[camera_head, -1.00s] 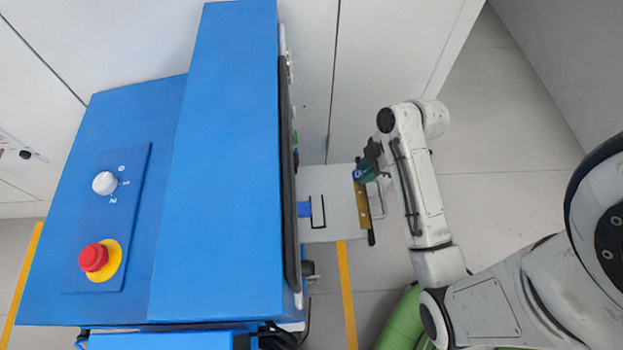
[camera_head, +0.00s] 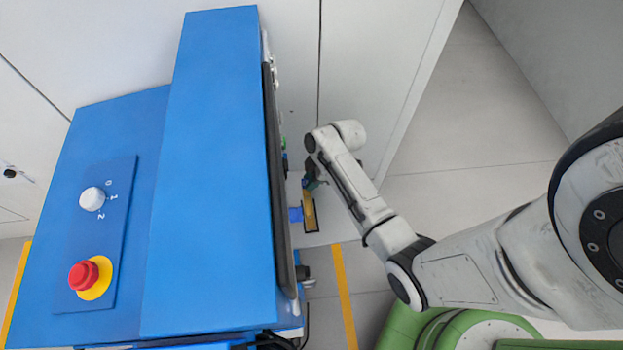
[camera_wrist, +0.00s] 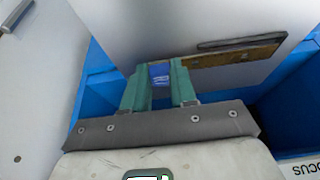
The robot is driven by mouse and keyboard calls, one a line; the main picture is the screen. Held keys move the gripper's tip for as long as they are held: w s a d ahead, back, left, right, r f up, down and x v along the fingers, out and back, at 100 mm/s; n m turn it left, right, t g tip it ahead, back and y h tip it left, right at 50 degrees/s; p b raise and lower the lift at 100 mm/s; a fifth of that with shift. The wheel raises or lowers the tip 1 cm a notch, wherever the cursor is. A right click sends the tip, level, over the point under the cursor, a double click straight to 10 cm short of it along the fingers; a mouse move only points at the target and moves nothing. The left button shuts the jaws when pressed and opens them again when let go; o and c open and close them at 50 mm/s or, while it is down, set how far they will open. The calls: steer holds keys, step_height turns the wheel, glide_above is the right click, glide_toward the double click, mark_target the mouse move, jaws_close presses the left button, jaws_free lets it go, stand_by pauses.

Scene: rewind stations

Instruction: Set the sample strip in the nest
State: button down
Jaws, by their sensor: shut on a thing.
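The sample strip appears as a long gold-brown piece (camera_head: 309,211) over the pale shelf on the right side of the blue machine. In the wrist view the strip (camera_wrist: 230,53) runs to the right from my green fingers, with a dark bar along its far edge. My gripper (camera_wrist: 158,75) is shut on its end, where a blue piece with white print shows between the fingers. In the head view my gripper (camera_head: 311,182) is partly hidden by my arm. The nest seems to be the dark-outlined place (camera_head: 318,217) beside a small blue block (camera_head: 295,214). I cannot tell whether the strip touches the shelf.
The blue machine (camera_head: 215,180) fills the left, with a dark panel edge (camera_head: 280,190) close to the strip. A red stop button (camera_head: 84,275) and white knob (camera_head: 92,199) are on its top. A yellow floor line (camera_head: 344,290) runs below the shelf.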

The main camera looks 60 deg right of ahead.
steer(key=shift+f, duration=0.3)
steer(key=shift+f, duration=0.15)
steer(key=c, duration=0.9)
jaws_free()
steer(key=v, duration=1.1)
steer(key=s+a+r+m+g+h, duration=0.1)
steer(key=s+a+r+m, duration=0.1)
steer(key=s+a+m, duration=0.2)
steer(key=s+a+r+m+g+h, duration=0.1)
steer(key=s+a+m, duration=0.3)
steer(key=a, duration=0.6)
steer(key=s+r+h, duration=0.1)
steer(key=s, duration=0.1)
steer(key=shift+s+r+p, duration=0.3)
steer(key=shift+r+p, duration=0.05)
